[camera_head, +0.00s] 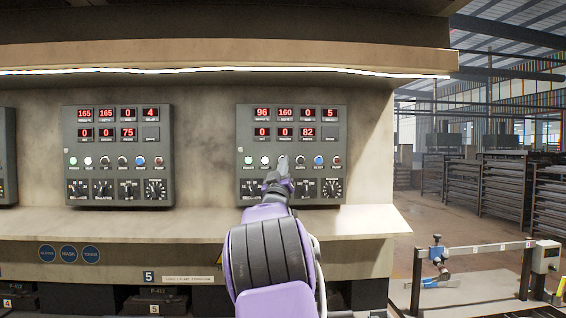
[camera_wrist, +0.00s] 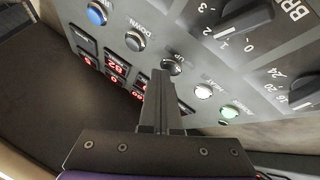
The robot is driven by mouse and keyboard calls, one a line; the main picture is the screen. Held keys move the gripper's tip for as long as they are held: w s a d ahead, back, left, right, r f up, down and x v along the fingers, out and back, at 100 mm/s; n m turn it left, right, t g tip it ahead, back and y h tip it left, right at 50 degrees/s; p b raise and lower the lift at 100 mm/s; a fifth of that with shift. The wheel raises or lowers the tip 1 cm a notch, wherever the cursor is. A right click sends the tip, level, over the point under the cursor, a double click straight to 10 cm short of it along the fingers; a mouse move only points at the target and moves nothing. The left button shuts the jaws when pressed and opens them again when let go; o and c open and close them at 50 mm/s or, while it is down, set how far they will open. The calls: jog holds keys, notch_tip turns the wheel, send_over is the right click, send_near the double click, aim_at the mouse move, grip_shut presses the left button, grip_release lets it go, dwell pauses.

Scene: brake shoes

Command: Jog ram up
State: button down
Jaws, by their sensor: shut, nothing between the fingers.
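The right control panel (camera_head: 292,196) is grey, with red number displays, a row of round buttons and dials below. The UP button (camera_wrist: 172,67) is dark in a metal ring; in the wrist view it lies right at the tip of my gripper (camera_wrist: 160,76). In the head view my gripper (camera_head: 283,161) covers that button's place. My gripper is shut and empty, pointing at the panel. I cannot tell whether the tip touches the button. The DOWN button (camera_wrist: 135,41) is beside UP, and the white HEAT button (camera_wrist: 203,91) is on its other side.
A blue button (camera_wrist: 97,13) is beyond DOWN, and a green button (camera_wrist: 229,111) is beyond HEAT. Dials (camera_wrist: 244,20) lie close by. A second panel (camera_head: 119,196) is at left. A ledge (camera_head: 370,222) juts out below the panels.

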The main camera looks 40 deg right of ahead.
jog(key=shift+f, duration=0.1)
jog(key=shift+s+a+b, duration=0.45)
jog(key=shift+s+b, duration=0.25)
jog(key=shift+b, duration=0.4)
jog(key=shift+s+a+b, duration=0.45)
jog(key=shift+s+b, duration=0.25)
jog(key=shift+b, duration=0.1)
jog(key=shift+s+a+b, duration=0.4)
jog(key=shift+s+b, duration=0.35)
jog(key=shift+b, duration=0.1)
jog(key=shift+s+a+b, duration=0.45)
jog(key=shift+s+b, duration=0.25)
jog(key=shift+b, duration=0.1)
